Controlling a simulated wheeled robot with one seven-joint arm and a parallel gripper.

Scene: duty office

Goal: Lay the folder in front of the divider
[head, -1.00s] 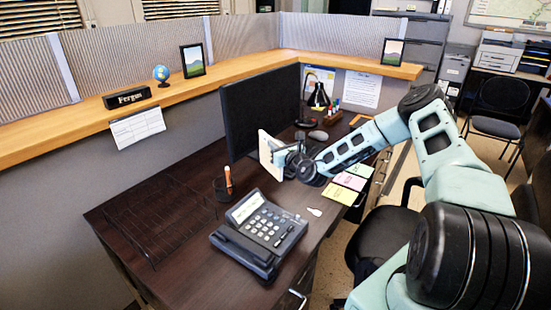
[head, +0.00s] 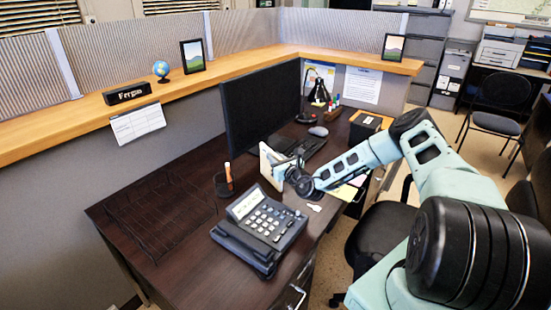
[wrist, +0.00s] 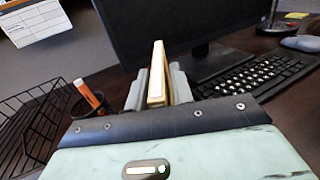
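My gripper (head: 292,177) is shut on a cream folder (head: 271,166). It holds the folder upright, close to the desk between the monitor and the phone. In the wrist view the folder (wrist: 157,77) stands edge-on between the fingers (wrist: 157,88). A low black wire rack, seemingly the divider (head: 160,212), sits on the left part of the dark desk and also shows in the wrist view (wrist: 35,118). The folder is apart from it, to its right. Whether the folder's lower edge touches the desk is hidden.
A desk phone (head: 262,228) stands in front of the folder, and a pen cup (head: 224,186) lies between folder and rack. The monitor (head: 260,105) and keyboard (wrist: 255,80) are behind. Bare desk (head: 180,270) shows in front of the rack.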

